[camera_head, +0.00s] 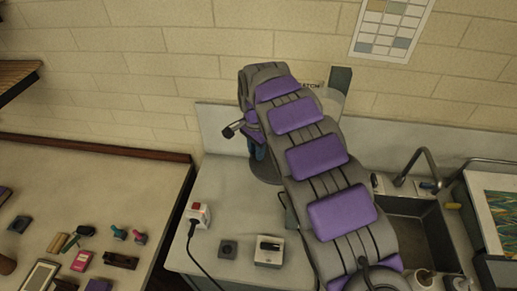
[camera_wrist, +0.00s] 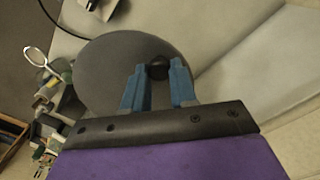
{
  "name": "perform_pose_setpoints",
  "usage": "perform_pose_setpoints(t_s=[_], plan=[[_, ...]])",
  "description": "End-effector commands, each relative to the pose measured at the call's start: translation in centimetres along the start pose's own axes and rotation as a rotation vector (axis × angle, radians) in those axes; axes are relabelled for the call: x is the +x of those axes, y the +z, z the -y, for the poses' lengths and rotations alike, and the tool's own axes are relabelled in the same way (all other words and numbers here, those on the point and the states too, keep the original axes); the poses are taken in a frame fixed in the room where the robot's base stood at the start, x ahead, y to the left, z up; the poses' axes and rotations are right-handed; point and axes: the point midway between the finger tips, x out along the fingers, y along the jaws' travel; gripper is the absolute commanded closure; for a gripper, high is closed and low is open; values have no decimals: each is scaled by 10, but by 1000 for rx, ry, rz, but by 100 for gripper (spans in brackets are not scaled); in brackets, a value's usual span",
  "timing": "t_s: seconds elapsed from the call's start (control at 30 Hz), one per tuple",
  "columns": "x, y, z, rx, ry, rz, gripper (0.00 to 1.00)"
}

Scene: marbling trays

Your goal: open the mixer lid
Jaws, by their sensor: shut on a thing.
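A dark grey round lid (camera_head: 264,172) shows below my gripper (camera_head: 259,150), in front of the back wall panel. In the wrist view the lid (camera_wrist: 105,72) is a flat grey disc with a small black knob (camera_wrist: 158,68). The blue fingers of my gripper (camera_wrist: 157,76) are closed around this knob, one on each side. My arm hides part of the lid in the head view. A pale container with a partly covered label (camera_head: 330,100) stands behind my arm; I cannot tell whether it is the mixer body. I cannot tell whether the lid touches anything beneath it.
A white box with a red top (camera_head: 198,214) and a black cable stands on the counter, near a small dark block (camera_head: 228,249) and a pale box (camera_head: 269,251). A sink (camera_head: 425,230) and tap lie right. Several small items cover the left table (camera_head: 130,195).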

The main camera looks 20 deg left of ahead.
Motion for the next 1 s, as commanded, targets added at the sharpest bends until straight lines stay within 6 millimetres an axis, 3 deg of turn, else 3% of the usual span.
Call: perform_pose_setpoints(t_s=[0.1, 0.13, 0.4, 0.77, 1.0], plan=[[-1, 4, 2, -6, -4, 4, 100], [-1, 4, 2, -6, -4, 4, 72], [0, -1, 2, -4, -2, 4, 48], [-8, -4, -2, -3, -5, 4, 48], [-44, -4, 3, -3, -6, 3, 48]])
